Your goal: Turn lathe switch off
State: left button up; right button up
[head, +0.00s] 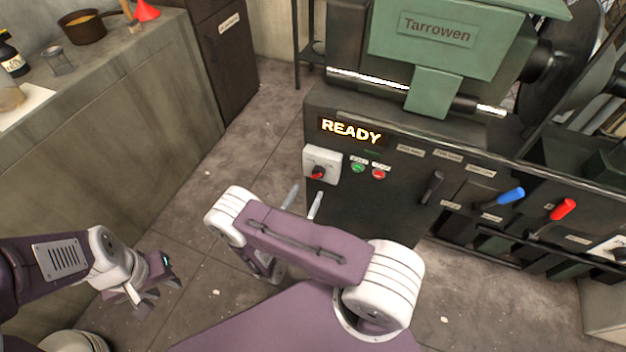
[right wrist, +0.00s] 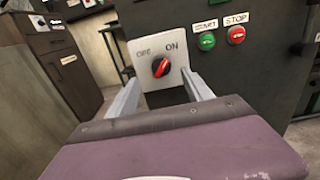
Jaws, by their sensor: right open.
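The lathe switch is a white plate (head: 331,159) with a red knob (head: 318,172) on the lathe's dark front. In the right wrist view the plate (right wrist: 147,53) reads OFF at left and ON at right, and the red knob (right wrist: 160,67) tilts toward ON. My right gripper (head: 303,200) is open and empty, below and in front of the switch. In the right wrist view its two fingers (right wrist: 161,82) stand apart on either side of the knob's line, not visibly touching it. My left gripper (head: 148,294) hangs low at left, away from the lathe; its jaw gap is unclear.
A lit READY display (head: 351,131), green START button (head: 358,167) and red STOP button (head: 379,174) sit near the switch. Blue (head: 511,195) and red (head: 563,209) levers stick out further right. A counter (head: 105,120) stands at left. Open floor lies between.

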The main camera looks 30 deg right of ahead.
aim_at(316, 177)
jog(key=b+x, duration=0.1)
jog(key=x, duration=0.6)
jog(key=shift+w+d, duration=0.2)
jog(key=shift+d, duration=0.15)
grip_shut()
